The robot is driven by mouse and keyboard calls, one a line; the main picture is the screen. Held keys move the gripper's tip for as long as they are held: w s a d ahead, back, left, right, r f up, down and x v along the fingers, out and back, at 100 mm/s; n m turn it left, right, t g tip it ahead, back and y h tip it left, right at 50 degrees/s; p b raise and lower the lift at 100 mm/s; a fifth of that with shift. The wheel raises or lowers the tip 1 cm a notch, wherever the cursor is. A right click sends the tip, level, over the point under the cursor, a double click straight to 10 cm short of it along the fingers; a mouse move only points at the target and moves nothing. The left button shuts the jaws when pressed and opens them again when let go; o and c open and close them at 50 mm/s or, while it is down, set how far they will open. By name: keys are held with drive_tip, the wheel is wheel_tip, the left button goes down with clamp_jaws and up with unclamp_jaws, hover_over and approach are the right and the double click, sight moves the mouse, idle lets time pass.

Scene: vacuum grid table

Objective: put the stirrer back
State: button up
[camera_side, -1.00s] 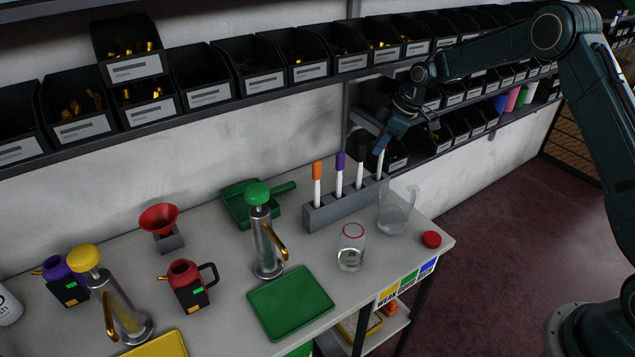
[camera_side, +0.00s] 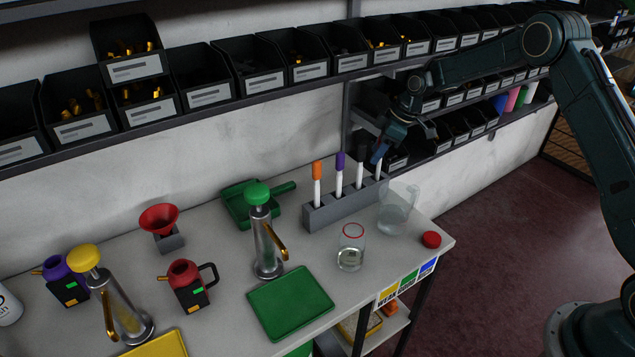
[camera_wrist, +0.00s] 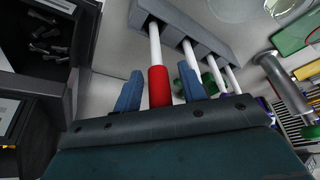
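The grey stirrer holder (camera_side: 345,206) stands at the right back of the bench. Orange (camera_side: 317,170), purple (camera_side: 339,161) and black-capped (camera_side: 360,147) stirrers stand upright in it. The red-handled stirrer (camera_wrist: 159,88) has its white rod in the end slot, at the right in the side view. My gripper (camera_wrist: 160,92) points down over it, with its blue fingers on either side of the red handle. Gaps show between both fingers and the handle, so it is open. In the side view, my gripper (camera_side: 379,152) hides the red handle; the rod (camera_side: 378,170) shows below.
A clear beaker (camera_side: 396,217) stands close in front of the holder's right end. A red-rimmed jar (camera_side: 351,250) and a red lid (camera_side: 431,239) are nearby. A shelf of black bins (camera_side: 460,125) runs close behind my gripper. A green tray (camera_side: 291,303) lies in front.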

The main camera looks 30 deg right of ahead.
drive_tip(key=shift+r, duration=0.1)
drive_tip(key=v, duration=1.2)
drive_tip(key=shift+a+r, duration=0.1)
drive_tip(key=shift+r, duration=0.05)
idle(0.5)
drive_tip(key=s+a+r+m+t+h, duration=0.15)
drive_tip(key=s+a+r, duration=0.25)
drive_tip(key=s+r, duration=0.4)
drive_tip(key=s+a+r+m, duration=0.35)
drive_tip(key=s+r, duration=0.25)
drive_tip(key=s, duration=0.4)
drive_tip(key=s+a+f+m+h, duration=0.1)
drive_tip(key=s+m, duration=0.1)
drive_tip(key=s, duration=0.8)
drive_tip(key=s+a+f+m, duration=0.1)
drive_tip(key=s+f+m, duration=0.1)
drive_tip(key=s, duration=0.8)
drive_tip(key=shift+s+t+h, duration=0.35)
drive_tip(key=shift+s+t, duration=0.05)
drive_tip(key=shift+t, duration=0.05)
